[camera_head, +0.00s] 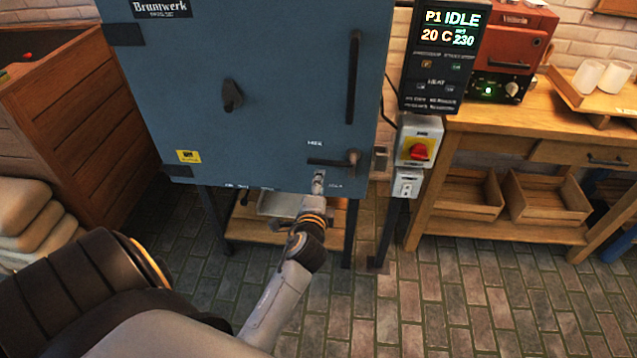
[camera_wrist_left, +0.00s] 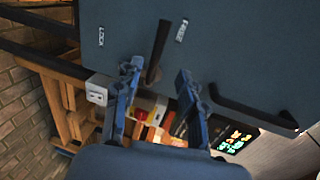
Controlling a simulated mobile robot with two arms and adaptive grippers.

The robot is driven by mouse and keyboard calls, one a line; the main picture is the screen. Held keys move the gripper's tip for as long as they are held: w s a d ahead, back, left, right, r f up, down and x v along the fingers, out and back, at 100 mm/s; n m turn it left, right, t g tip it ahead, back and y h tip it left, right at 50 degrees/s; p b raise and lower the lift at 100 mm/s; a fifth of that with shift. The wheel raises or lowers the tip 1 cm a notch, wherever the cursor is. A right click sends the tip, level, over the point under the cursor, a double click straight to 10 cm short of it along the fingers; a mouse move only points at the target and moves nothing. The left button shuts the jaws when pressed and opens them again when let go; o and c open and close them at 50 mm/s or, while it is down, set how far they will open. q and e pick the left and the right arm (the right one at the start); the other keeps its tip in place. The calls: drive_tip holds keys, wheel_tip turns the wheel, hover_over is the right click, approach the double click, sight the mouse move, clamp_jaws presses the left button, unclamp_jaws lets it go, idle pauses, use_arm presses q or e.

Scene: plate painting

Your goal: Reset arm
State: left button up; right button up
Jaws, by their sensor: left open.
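My left gripper (camera_head: 319,178) is at the lower front of a blue-grey kiln (camera_head: 270,90), just below a dark horizontal latch lever (camera_head: 330,161). In the left wrist view the gripper (camera_wrist_left: 157,72) is open, with its two fingers spread. The lever (camera_wrist_left: 158,48) shows between the fingertips there. Whether a finger touches it I cannot tell. The kiln door appears shut, with labels near the lever that look like FREE and LOCK. My left arm reaches in from the lower left. My right gripper is not in view.
A control panel (camera_head: 440,55) reads P1 IDLE, 20 C and 230. Below it is a red switch (camera_head: 418,152). A wooden workbench (camera_head: 500,122) with cups (camera_head: 588,77) stands right. A wooden crate (camera_head: 70,110) and sacks (camera_head: 25,215) stand left. Brick floor lies open at lower right.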

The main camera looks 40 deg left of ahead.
use_arm(q)
drive_tip(key=shift+f, duration=0.1)
idle(0.4)
drive_tip(key=s+d+f+n+g+h, duration=0.15)
drive_tip(key=s+d+f, duration=0.25)
drive_tip(key=f, duration=0.6)
drive_tip(key=s+d+f+n+g+h, duration=0.1)
drive_tip(key=s+d+f+g+h, duration=0.2)
drive_tip(key=f, duration=0.8)
drive_tip(key=s+d+f+n+g+h, duration=0.15)
drive_tip(key=s+d+f, duration=0.3)
drive_tip(key=f, duration=0.55)
drive_tip(key=s+d+f+n+g, duration=0.1)
drive_tip(key=s+f+n+g, duration=0.1)
drive_tip(key=s+f, duration=0.4)
drive_tip(key=s+f+n+g+h, duration=0.1)
drive_tip(key=s+f, duration=0.4)
drive_tip(key=s, duration=1)
drive_tip(key=s+d+f+n+g+h, duration=0.1)
drive_tip(key=s+f+n+g, duration=0.1)
drive_tip(key=s+f, duration=0.4)
drive_tip(key=s+g, duration=0.1)
drive_tip(key=s, duration=0.4)
drive_tip(key=shift+s+d+f+n, duration=0.3)
drive_tip(key=shift+s+d, duration=0.05)
